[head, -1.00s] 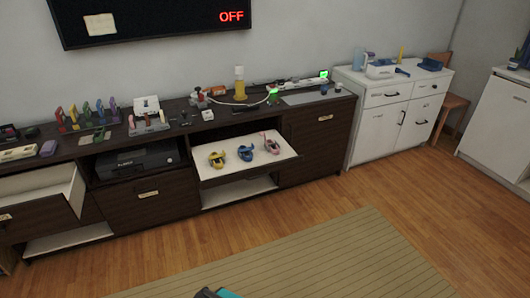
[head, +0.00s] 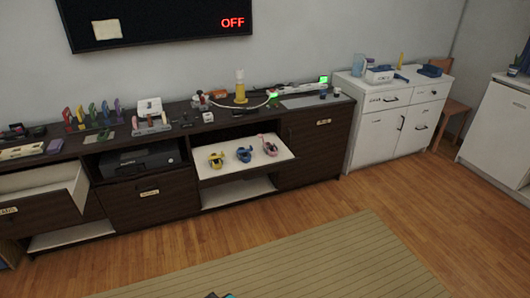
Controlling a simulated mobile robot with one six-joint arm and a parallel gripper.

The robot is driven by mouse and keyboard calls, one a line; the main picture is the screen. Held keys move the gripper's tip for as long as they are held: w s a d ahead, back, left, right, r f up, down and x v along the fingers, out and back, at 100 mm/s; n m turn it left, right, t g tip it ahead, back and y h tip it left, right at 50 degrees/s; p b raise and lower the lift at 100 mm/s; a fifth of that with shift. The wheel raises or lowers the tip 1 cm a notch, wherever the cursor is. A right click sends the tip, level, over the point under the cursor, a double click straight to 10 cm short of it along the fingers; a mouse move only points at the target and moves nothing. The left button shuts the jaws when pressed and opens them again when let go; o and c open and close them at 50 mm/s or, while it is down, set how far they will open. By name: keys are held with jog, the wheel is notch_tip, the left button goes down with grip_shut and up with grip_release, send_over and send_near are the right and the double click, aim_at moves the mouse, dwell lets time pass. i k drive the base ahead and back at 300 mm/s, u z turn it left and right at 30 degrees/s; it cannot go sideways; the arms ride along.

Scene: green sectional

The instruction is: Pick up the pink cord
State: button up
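The pink cord (head: 269,146) lies coiled on a white pull-out shelf (head: 222,171) of the dark sideboard. It is the rightmost of three small coiled cords there. A blue cord (head: 244,154) lies to its left, and a yellow cord (head: 216,159) lies farther left. The three cords are apart from each other. Only a small dark tip of my arm (head: 220,295) shows at the bottom edge, far from the shelf. My gripper's fingers cannot be made out.
The dark sideboard (head: 315,150) carries many small items on its top. An open drawer (head: 38,205) sticks out at the left. A white cabinet (head: 378,143) stands to the right. The wood floor and striped rug (head: 290,265) in front are clear.

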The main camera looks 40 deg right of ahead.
aim_at(272, 148)
jog(key=z, duration=0.1)
jog(key=i, duration=0.95)
jog(key=u, duration=0.05)
